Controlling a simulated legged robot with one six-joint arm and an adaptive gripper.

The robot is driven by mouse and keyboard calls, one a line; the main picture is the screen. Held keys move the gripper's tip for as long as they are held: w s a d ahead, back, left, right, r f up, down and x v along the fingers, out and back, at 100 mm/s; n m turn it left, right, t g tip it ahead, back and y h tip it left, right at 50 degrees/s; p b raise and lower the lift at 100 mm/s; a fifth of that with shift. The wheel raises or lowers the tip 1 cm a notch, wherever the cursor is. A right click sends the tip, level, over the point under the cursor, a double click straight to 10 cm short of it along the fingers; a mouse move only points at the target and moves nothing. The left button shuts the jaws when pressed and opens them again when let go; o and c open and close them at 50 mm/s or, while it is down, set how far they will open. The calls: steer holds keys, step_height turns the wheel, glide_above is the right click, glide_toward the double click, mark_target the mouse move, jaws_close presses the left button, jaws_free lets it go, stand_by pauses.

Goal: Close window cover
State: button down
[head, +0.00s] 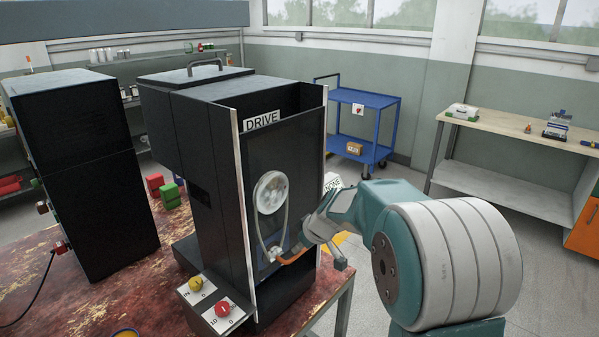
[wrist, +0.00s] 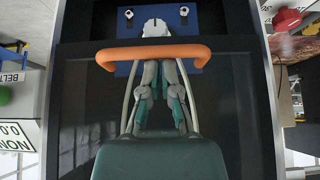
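The window cover (wrist: 80,105) looks like a dark see-through panel on the front of the black machine labelled DRIVE. Its edges are hard to make out in the head view. Its orange bar handle (head: 292,257) is low on that front, and it runs across the upper wrist view (wrist: 153,53). My gripper (head: 279,249) is at the handle, with its fingers drawn together in the wrist view (wrist: 159,66). The handle crosses in front of the finger ends, so their exact contact is hidden. No object shows pinched between the fingers.
Behind the front are a pale wheel (head: 270,192) with a belt and a blue plate (wrist: 120,66). Yellow (head: 196,284) and red (head: 223,308) knobs sit at the machine's foot. A second black cabinet (head: 85,165) stands left. Open floor lies right, before a blue cart (head: 365,102).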

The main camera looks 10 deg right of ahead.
step_height(320, 180, down, 15)
steer(key=shift+s+d+r, duration=0.15)
steer(key=shift+d+r, duration=0.05)
steer(key=shift+f, duration=0.1)
steer(key=s+r+m, duration=0.1)
steer(key=s+r, duration=0.4)
steer(key=r, duration=0.4)
steer(key=s+r, duration=0.4)
steer(key=r, duration=0.6)
steer(key=s+r+m+h, duration=0.2)
steer(key=s+m, duration=0.1)
steer(key=s, duration=0.8)
steer(key=s+r+m+h, duration=0.1)
steer(key=s+r+m, duration=0.2)
steer(key=s, duration=0.8)
steer(key=shift+d+r+h, duration=0.15)
steer(key=shift+d+h, duration=0.1)
steer(key=shift+h, duration=0.15)
